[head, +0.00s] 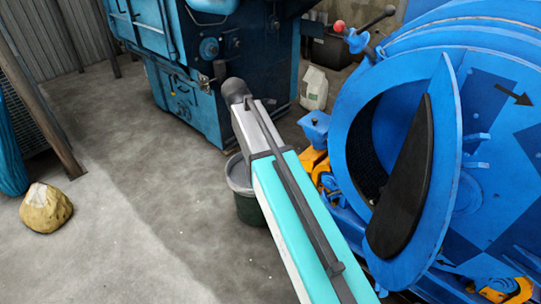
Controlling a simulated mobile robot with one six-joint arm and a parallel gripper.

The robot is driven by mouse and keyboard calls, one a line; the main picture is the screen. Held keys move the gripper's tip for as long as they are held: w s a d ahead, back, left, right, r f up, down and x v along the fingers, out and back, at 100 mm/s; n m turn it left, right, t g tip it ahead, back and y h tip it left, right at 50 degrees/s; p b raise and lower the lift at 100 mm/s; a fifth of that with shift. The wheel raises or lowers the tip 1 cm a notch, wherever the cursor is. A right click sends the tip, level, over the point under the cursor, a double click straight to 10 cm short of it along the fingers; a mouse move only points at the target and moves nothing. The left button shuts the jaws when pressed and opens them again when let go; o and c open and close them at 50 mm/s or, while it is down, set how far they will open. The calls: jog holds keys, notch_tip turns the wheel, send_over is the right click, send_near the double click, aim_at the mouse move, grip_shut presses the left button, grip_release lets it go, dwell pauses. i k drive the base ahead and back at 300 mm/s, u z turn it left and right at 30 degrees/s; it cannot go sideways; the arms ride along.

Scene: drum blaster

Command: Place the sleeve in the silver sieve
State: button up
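I cannot pick out the sleeve or the silver sieve in the head view. A teal and white arm link, which looks like mine, crosses from the bottom centre up to a dark rounded end near the blue machine at the back. My gripper does not show, so I cannot tell what it holds.
A blue drum machine (480,150) with a dark opening fills the right. A blue cabinet machine (190,95) stands at the back. A bucket (240,175) is partly hidden behind the arm. A white canister (314,88) stands behind. A yellowish sack (46,208) lies left; concrete floor between is clear.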

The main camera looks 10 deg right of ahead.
aim_at(245, 170)
jog(key=u, duration=0.45)
jog(key=i, duration=0.95)
jog(key=u, duration=0.95)
jog(key=i, duration=0.95)
jog(key=u, duration=0.25)
